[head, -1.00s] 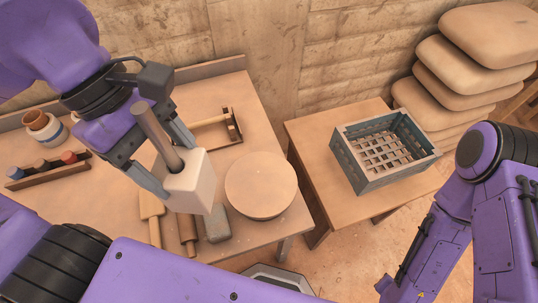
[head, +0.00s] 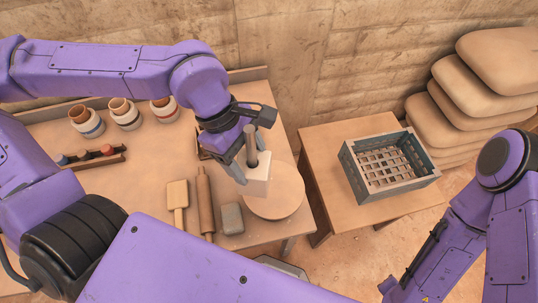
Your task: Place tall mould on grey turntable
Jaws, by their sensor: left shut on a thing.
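The tall mould (head: 257,183) is a pale block with a grey-brown rod standing up from its top. My left gripper (head: 243,172) is shut on it and holds it upright. The turntable (head: 285,200) is a round, flat disc at the front right corner of the workbench; it looks tan in this light. The mould overlaps the left part of the disc in the picture. I cannot tell whether its base touches the disc, as the contact is not clear. My right arm shows at the right, but its gripper is out of view.
A grey block (head: 232,218), a rolling pin (head: 206,205) and a wooden paddle (head: 178,198) lie left of the turntable. Several jars (head: 125,113) and a rack (head: 92,157) stand farther left. A crate (head: 390,165) sits on a side table (head: 325,150); sacks are stacked behind.

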